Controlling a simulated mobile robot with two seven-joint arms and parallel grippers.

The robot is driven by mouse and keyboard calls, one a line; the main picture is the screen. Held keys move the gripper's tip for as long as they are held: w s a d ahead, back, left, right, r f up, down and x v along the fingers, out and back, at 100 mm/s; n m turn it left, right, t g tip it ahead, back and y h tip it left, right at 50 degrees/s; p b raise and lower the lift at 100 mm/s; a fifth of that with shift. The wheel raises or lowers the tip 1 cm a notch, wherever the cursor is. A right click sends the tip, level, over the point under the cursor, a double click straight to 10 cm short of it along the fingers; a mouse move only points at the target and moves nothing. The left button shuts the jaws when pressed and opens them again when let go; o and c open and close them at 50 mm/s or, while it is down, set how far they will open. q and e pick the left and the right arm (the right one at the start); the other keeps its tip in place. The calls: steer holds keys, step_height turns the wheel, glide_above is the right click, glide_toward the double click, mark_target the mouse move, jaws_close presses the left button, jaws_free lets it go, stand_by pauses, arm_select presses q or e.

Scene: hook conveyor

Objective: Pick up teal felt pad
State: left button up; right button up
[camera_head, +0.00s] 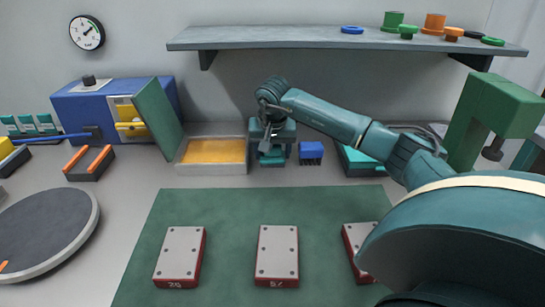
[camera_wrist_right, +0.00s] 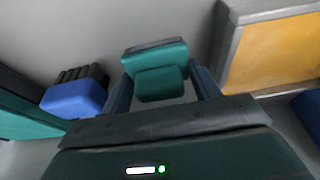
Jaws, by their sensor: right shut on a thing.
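The teal felt pad (camera_wrist_right: 155,60) is a small teal block with a dark grey strip along its far edge. It sits between the two fingers of my right gripper (camera_wrist_right: 162,90) in the wrist view, and the gripper is shut on it. In the head view the right gripper (camera_head: 271,143) points down at the back of the bench, and a bit of teal pad (camera_head: 272,158) shows below it. Whether the pad touches the bench cannot be told. My left gripper is not in view.
A blue brush (camera_head: 311,150) stands just right of the gripper. An orange-floored tray (camera_head: 212,170) is at its left, a teal-lined dark tray (camera_head: 366,170) further right. A shelf (camera_head: 330,37) hangs above. A green mat (camera_head: 220,215) with several metal plates lies in front.

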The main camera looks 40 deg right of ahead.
steer(key=shift+c, duration=1.1)
steer(key=shift+r, duration=0.1)
step_height(320, 180, up, 10)
steer(key=shift+f, duration=0.1)
